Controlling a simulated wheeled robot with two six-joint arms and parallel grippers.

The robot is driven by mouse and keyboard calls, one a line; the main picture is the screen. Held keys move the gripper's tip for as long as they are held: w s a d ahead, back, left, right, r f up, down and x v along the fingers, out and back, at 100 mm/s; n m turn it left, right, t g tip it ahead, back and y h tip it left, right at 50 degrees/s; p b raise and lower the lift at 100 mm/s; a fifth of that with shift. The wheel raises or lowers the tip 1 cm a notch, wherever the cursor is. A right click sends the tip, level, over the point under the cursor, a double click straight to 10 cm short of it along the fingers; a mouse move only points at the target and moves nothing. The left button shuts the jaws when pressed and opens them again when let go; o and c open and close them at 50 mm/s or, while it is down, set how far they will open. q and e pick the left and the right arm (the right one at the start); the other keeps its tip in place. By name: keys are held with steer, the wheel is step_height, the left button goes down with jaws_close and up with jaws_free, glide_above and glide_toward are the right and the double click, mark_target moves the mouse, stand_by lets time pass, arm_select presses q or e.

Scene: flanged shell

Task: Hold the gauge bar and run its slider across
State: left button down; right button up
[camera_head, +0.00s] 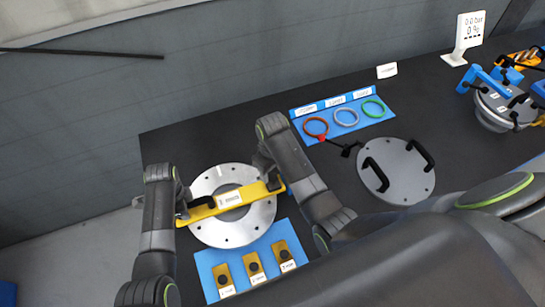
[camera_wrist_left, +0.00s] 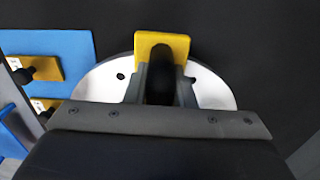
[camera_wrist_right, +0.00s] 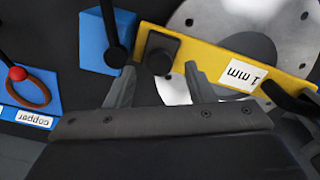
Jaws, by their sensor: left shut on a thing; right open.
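The yellow gauge bar (camera_head: 231,199) lies across the pale flanged disc (camera_head: 212,234). Its "1 mm" label shows in the right wrist view (camera_wrist_right: 243,75).
A blue tray (camera_head: 212,258) with several yellow gauge pieces lies in front of the disc. A blue mat (camera_head: 303,112) with coloured rings lies behind. A grey lid (camera_head: 397,185) with two black handles is at right. A blue block (camera_wrist_right: 93,42) adjoins the slider end.

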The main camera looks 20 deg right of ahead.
mark_target(272, 176)
arm_select(q)
steer(key=shift+a, duration=0.1)
arm_select(e)
step_height(272, 176, up, 8)
steer(key=shift+r, duration=0.25)
arm_select(q)
steer(key=c, duration=1.1)
jaws_free()
steer(key=shift+c, duration=0.2)
steer(key=shift+r, duration=0.1)
